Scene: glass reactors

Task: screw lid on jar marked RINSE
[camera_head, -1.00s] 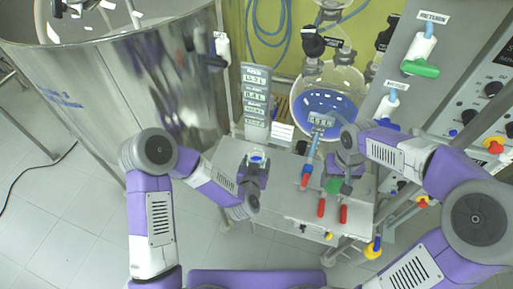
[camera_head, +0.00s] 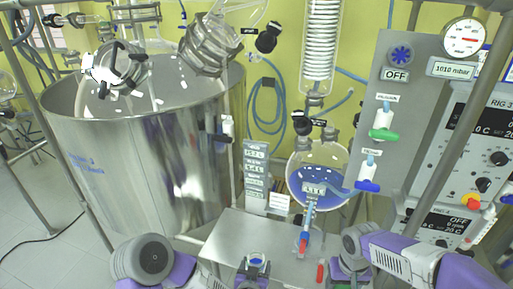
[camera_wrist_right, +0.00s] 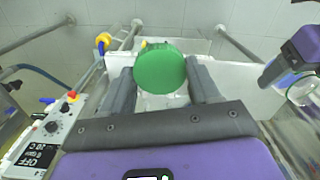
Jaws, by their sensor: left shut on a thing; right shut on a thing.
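My right gripper (camera_head: 349,268) is to the right, low in the head view. In the right wrist view its two fingers (camera_wrist_right: 161,84) are shut on a round green lid (camera_wrist_right: 160,67). Something pale shows just below the lid; I cannot tell if it is a jar. My left gripper also shows at the right edge of that view, apart from the lid.
A large steel vessel (camera_head: 150,165) stands left. A control panel (camera_head: 400,130) with green and blue valves stands right.

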